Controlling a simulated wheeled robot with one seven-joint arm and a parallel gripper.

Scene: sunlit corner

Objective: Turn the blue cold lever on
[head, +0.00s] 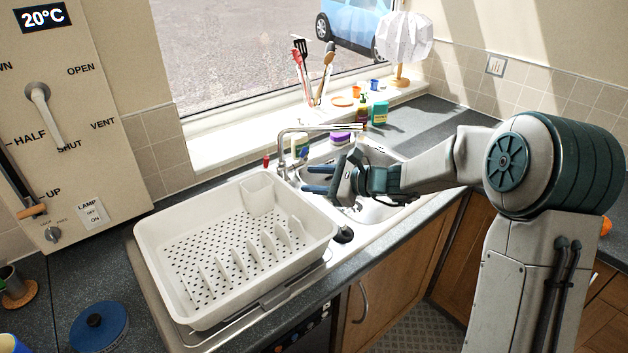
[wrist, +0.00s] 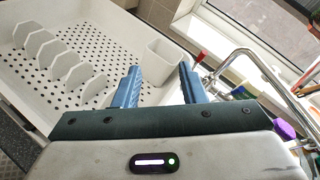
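The chrome tap (head: 284,152) stands at the back left corner of the sink, with its spout reaching right. It also shows in the wrist view (wrist: 247,55), to the right of my fingers. A small red-topped lever (head: 267,162) is at its left side; the wrist view shows the red part (wrist: 200,57) just beyond my right finger. I cannot make out the blue cold lever in either view; my gripper may hide it. My gripper (head: 306,178) is open and empty, its blue fingers apart and pointing left, in front of the tap. They also show in the wrist view (wrist: 158,77).
A white dish rack (head: 150,243) stands left of the sink (head: 376,157), close to my fingertips. Its cutlery cup (head: 258,191) is in the back corner near the tap. Bottles (head: 379,113) and a utensil holder stand behind the sink by the window.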

